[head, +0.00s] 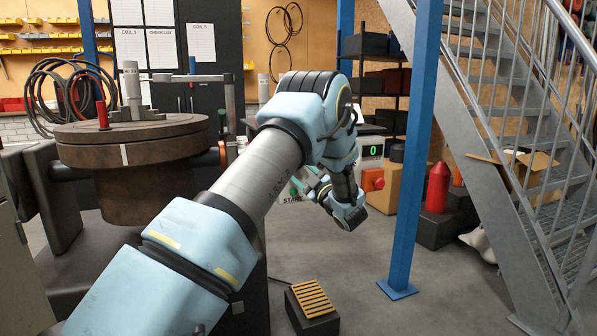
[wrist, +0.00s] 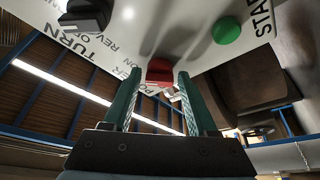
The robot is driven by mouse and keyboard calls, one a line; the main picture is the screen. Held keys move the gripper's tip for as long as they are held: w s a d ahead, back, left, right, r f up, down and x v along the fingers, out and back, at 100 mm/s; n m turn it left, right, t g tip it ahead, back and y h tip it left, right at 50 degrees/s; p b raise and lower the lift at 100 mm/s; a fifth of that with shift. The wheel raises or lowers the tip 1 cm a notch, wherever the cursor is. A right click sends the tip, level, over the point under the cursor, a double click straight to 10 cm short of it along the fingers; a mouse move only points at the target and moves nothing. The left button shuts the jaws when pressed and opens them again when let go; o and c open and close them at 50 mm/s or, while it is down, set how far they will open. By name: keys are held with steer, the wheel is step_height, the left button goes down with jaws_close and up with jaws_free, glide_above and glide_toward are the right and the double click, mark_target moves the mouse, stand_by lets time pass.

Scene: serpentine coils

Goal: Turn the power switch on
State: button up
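In the wrist view a white control panel (wrist: 140,40) fills the upper part, upside down and tilted. A red switch (wrist: 159,71) sits on it beside lettering that seems to read POWER, partly cut off. My gripper (wrist: 158,82) is open, with one green finger on each side of the red switch's near edge. I cannot tell whether either finger touches the switch. The switch's on or off position is not readable.
The panel also carries a green button (wrist: 227,30) and a black knob (wrist: 86,15) near TURN lettering. A green 0 display (head: 373,151) and a red button (head: 373,180) are right of my wrist. A blue post (head: 415,150) stands further right. A slatted pedal (head: 313,298) lies below.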

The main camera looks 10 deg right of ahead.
steer(key=shift+o, duration=0.8)
steer(key=v, duration=1)
steer(key=shift+s+d+b, duration=0.2)
steer(key=shift+s+b, duration=0.1)
steer(key=shift+b, duration=0.05)
steer(key=shift+s+f, duration=0.1)
